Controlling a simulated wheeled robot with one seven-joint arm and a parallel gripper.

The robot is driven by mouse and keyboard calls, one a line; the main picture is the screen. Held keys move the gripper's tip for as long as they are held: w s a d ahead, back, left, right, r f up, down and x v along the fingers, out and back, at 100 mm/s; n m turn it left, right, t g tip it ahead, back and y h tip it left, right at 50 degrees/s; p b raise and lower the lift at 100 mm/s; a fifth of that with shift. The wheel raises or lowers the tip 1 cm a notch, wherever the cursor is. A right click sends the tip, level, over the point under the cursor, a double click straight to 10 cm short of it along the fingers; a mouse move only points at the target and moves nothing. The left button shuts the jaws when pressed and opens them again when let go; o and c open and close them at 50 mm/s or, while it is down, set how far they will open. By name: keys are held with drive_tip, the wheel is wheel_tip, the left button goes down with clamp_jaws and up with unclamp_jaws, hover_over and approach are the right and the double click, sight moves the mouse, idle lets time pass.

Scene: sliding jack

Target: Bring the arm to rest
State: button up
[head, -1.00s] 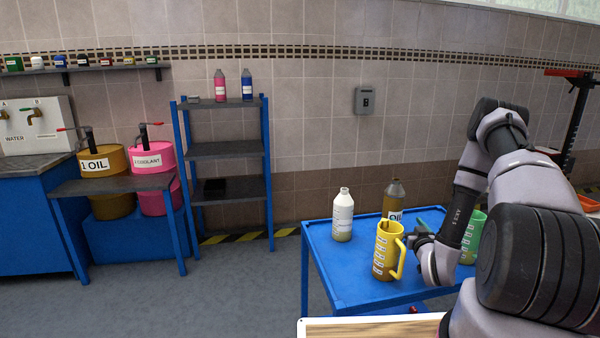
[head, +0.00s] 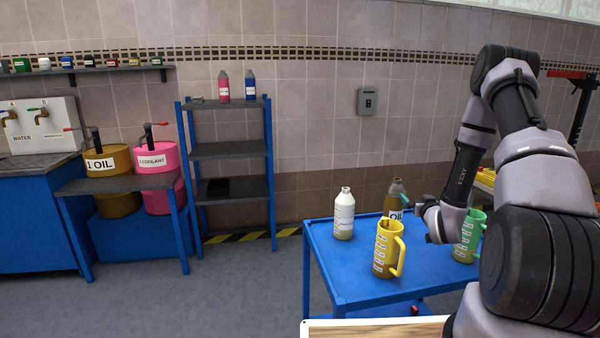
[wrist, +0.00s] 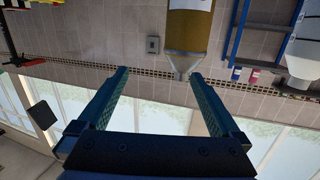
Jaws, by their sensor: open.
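My gripper (head: 411,201) is over the blue cart in the head view, mostly hidden behind my own wrist. In the wrist view my gripper (wrist: 158,73) has its two fingers wide apart with nothing held between them. That view is upside down. The brown oil bottle (head: 396,189) stands upright on the cart just beyond my gripper. It also shows in the wrist view (wrist: 189,32), past the fingertips and apart from them. My arm is raised and bent, with its elbow high on the right side of the head view.
On the blue cart (head: 350,285) stand a white bottle (head: 344,215), a yellow jug (head: 385,250) and a green jug (head: 467,240), the last partly behind my wrist. A blue shelf rack (head: 228,150) and oil and coolant drums are at the left. Floor between is clear.

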drive_tip(key=s+a+r+m+g, duration=0.1)
drive_tip(key=s+a+r+g, duration=0.1)
drive_tip(key=r, duration=0.9)
drive_tip(key=s+a+r+m+g, duration=0.1)
drive_tip(key=s+a+r+g, duration=0.1)
drive_tip(key=r, duration=1)
drive_tip(key=s+a+r+g+y, duration=0.1)
drive_tip(key=s+a+r, duration=0.2)
drive_tip(key=s, duration=0.7)
drive_tip(key=s+a+r+g+y, duration=0.1)
drive_tip(key=s+a+r, duration=0.3)
drive_tip(key=s, duration=0.6)
drive_tip(key=s+a+r+m+g+y, duration=0.1)
drive_tip(key=s+a+r+g, duration=0.2)
drive_tip(key=s, duration=0.7)
drive_tip(key=shift+s+a+r, duration=0.25)
drive_tip(key=shift+a+r, duration=0.05)
drive_tip(key=shift+r, duration=0.25)
